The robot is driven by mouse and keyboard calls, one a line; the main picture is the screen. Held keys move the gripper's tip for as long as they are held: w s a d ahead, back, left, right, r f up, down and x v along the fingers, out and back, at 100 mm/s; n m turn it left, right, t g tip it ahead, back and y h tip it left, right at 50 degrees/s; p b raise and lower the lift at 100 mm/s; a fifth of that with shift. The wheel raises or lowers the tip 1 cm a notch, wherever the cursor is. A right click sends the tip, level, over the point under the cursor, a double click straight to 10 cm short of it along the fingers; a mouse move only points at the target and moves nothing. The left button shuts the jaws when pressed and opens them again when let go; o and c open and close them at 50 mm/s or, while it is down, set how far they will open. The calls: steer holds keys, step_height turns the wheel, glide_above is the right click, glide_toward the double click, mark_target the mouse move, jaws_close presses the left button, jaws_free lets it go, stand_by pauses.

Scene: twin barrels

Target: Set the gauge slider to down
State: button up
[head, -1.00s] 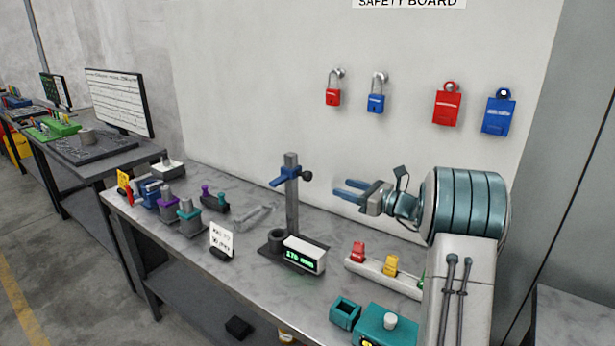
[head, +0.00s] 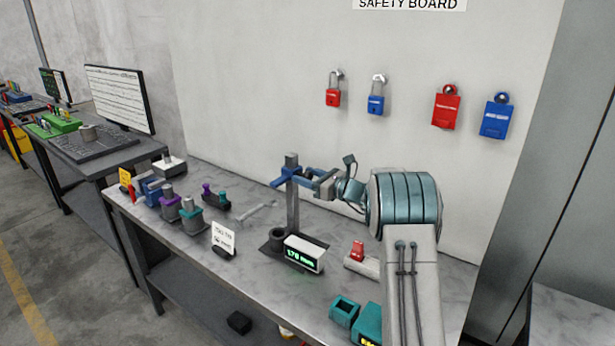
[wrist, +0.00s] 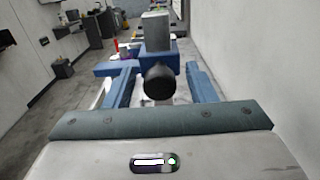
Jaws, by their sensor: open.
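The height gauge has a grey upright post (head: 293,212) on a dark base, with a blue slider (head: 284,180) high on it near the top. A display (head: 304,254) at its foot glows green and seems to read 170 mm. My gripper (head: 311,177) is at the slider's height, reaching in from the right. In the wrist view the blue fingers of my gripper (wrist: 161,72) are open, one on each side of the slider's black knob (wrist: 159,82). The slider (wrist: 150,58) and post top (wrist: 156,27) show just beyond. Whether the fingers touch the knob I cannot tell.
A small sign (head: 223,238) stands left of the gauge. A red piece (head: 357,251) on a pale rack and teal boxes (head: 344,311) are at the right front. Padlocks (head: 333,97) and tags hang on the wall behind. Bench space lies left of the gauge.

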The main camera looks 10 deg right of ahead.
jaws_close()
step_height(320, 180, down, 9)
steer(key=b, duration=0.6)
steer(key=shift+r+b, duration=0.1)
steer(key=shift+b, duration=0.2)
jaws_free()
steer(key=shift+r, duration=0.1)
steer(key=b+v, duration=0.1)
steer(key=v, duration=1.2)
steer(key=shift+s+d+b, duration=0.25)
steer(key=shift+s+b, duration=0.05)
steer(key=shift+b, duration=0.05)
